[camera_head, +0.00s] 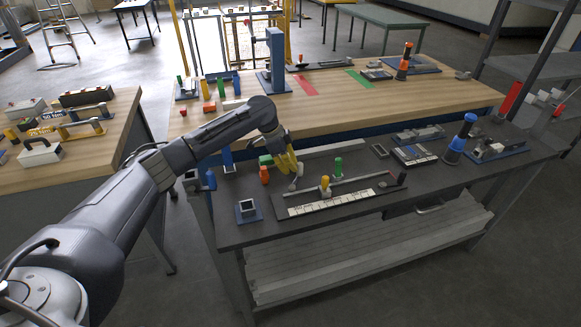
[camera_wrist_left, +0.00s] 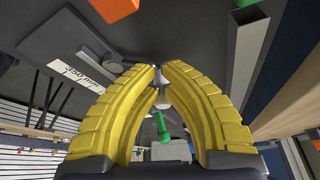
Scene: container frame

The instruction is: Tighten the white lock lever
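The white lock lever appears as a small pale piece (camera_head: 293,184) just below my left gripper (camera_head: 288,163) in the head view, at the left end of a long flat fixture (camera_head: 345,198). In the left wrist view a pale round knob (camera_wrist_left: 163,102) on a grey stem shows between the yellow fingers of my left gripper (camera_wrist_left: 159,68). The fingertips are close together with a narrow gap. Whether they touch the knob is not clear. The fingers hide part of the lever. My right gripper is not in view.
On the dark bench, an orange peg (camera_head: 264,175) stands left of the gripper. A yellow knob (camera_head: 325,184) and a green peg (camera_head: 338,167) stand to its right. A blue post (camera_head: 461,139) is farther right. A wooden table (camera_head: 330,100) with tools lies behind.

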